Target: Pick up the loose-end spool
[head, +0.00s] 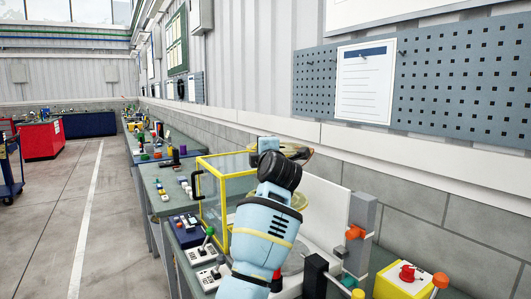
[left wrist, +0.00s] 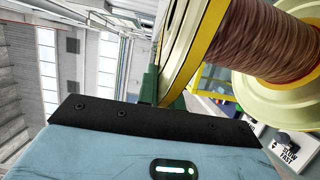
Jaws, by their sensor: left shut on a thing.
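A spool wound with brown wire (left wrist: 252,42), with pale cream flanges (left wrist: 285,100), fills the upper right of the left wrist view. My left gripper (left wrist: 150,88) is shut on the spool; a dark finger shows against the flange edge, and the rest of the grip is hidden. No loose wire end shows. In the head view my left arm comes up from the bottom centre, and its gripper (head: 298,153) is mostly hidden behind my wrist, with a bit of brown beside it. My right gripper is not in view.
A clear case with a yellow frame (head: 199,209) and black handle stands beside my arm. Joystick boxes (head: 207,278) sit in front of it. A yellow box with a red knob (head: 405,281) is at the lower right. The wall with a pegboard (head: 455,80) is behind.

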